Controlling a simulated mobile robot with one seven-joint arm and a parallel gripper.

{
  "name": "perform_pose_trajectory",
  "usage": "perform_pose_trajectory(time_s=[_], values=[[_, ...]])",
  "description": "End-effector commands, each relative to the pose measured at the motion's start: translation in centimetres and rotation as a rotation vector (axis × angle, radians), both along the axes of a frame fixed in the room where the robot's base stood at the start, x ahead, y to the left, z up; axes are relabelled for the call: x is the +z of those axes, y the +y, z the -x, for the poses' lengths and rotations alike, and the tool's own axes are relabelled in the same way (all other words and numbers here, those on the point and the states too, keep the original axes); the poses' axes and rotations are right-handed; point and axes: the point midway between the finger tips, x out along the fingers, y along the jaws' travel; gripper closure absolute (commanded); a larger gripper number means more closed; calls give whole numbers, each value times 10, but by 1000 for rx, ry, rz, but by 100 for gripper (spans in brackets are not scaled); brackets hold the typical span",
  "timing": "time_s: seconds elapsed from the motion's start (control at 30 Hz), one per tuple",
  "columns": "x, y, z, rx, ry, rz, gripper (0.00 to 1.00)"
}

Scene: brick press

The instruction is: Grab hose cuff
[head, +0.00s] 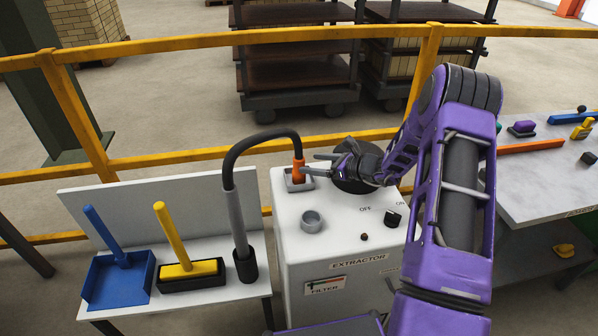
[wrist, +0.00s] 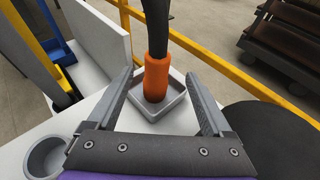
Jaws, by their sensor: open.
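The orange hose cuff (head: 299,172) sits upright in a small grey square tray (head: 290,186) on top of the white extractor (head: 345,230). A black hose (head: 262,137) rises from it and arches left to a grey pipe. My gripper (head: 308,163) is at the cuff from the right side. In the wrist view the cuff (wrist: 157,78) stands between the two open fingers of my gripper (wrist: 160,90), with a gap on each side. The lower end of the cuff rests inside the tray (wrist: 172,108).
A grey ring holder (head: 312,222) and a black knob (head: 392,219) are on the extractor top. To the left, a small table holds a blue dustpan (head: 118,280) and a yellow brush (head: 190,270). A yellow railing (head: 200,160) runs behind.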

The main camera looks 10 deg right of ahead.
Motion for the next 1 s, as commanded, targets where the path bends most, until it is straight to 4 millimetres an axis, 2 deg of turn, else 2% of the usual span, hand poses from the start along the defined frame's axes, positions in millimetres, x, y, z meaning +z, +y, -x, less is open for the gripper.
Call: perform_pose_trajectory(time_s=[0.27,0.53,0.8,1.0], values=[[-7,12,-10,1,0,0,16],[-23,40,-32,3,0,2,16],[-24,42,-36,0,-1,1,16],[-24,42,-36,0,-1,1,52]])
